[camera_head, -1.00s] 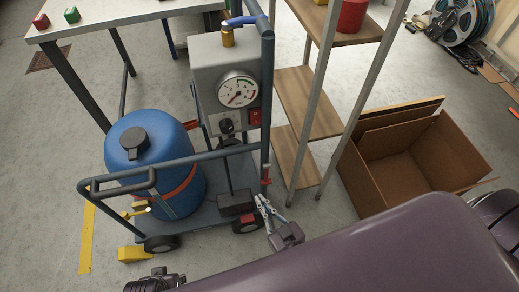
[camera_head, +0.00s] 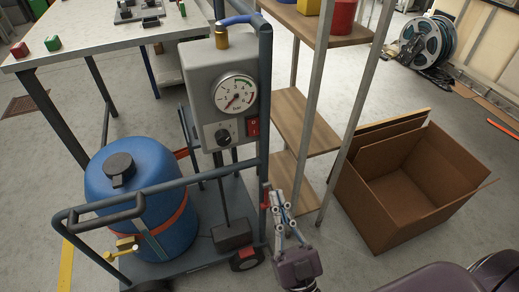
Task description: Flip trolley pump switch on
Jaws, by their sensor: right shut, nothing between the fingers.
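The trolley (camera_head: 186,277) stands at centre left with a blue tank (camera_head: 150,235) and a grey pump box (camera_head: 205,82) on its upright frame. The box face carries a round gauge (camera_head: 235,95), a black knob (camera_head: 223,137) and a red switch (camera_head: 253,128) at its lower right. I cannot tell the switch's position. My right gripper (camera_head: 277,196) is shut and empty, pointing up beside the trolley's right post, below and slightly right of the switch, apart from it. My left gripper is not in view.
A shelf rack (camera_head: 300,122) with metal posts stands just right of the trolley, close to my right gripper. An open cardboard box (camera_head: 405,190) lies farther right. A workbench (camera_head: 90,45) is at upper left and a hose reel (camera_head: 425,42) at upper right.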

